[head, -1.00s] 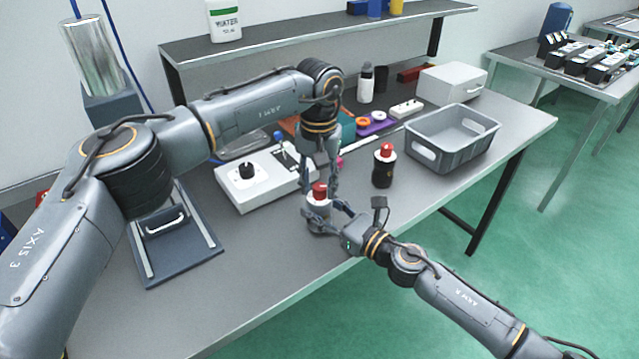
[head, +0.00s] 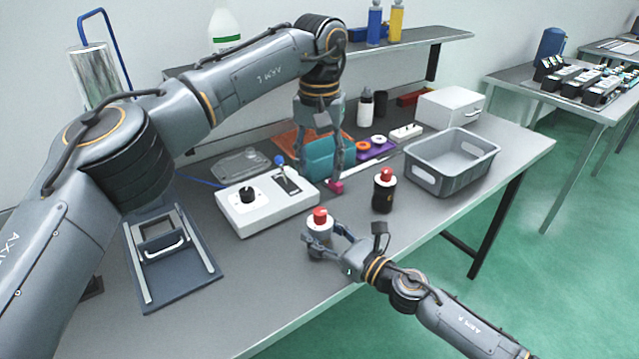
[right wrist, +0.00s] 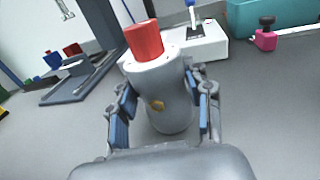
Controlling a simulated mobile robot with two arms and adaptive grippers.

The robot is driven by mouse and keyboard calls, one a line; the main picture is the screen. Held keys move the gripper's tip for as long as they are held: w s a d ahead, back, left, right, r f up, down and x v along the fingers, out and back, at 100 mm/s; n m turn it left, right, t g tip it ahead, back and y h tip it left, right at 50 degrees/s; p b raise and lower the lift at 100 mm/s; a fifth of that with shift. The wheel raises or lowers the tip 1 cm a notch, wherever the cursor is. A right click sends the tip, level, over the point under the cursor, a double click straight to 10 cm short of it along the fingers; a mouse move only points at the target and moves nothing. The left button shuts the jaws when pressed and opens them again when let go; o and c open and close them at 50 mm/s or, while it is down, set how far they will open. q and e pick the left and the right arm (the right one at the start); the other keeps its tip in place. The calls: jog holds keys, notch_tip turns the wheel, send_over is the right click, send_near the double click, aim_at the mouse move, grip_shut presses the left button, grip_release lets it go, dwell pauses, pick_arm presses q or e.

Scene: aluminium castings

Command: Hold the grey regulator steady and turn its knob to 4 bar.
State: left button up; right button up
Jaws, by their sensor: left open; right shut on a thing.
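The grey regulator (head: 320,231) stands upright near the front edge of the bench, with its red knob (head: 320,214) on top. In the right wrist view the regulator (right wrist: 165,92) sits between the two blue finger pads, and its red knob (right wrist: 145,40) is uncovered. My right gripper (head: 325,245) is shut on the regulator's body. My left gripper (head: 321,178) is open and empty, fingers down, above and behind the regulator, clear of the knob. The knob's scale and setting are too small to read.
A black regulator (head: 384,194) with a red knob stands to the right. A grey crate (head: 450,176) is at right.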

pick_arm(q)
jog(key=shift+r, duration=0.5)
pick_arm(e)
jog(key=o, duration=1.5)
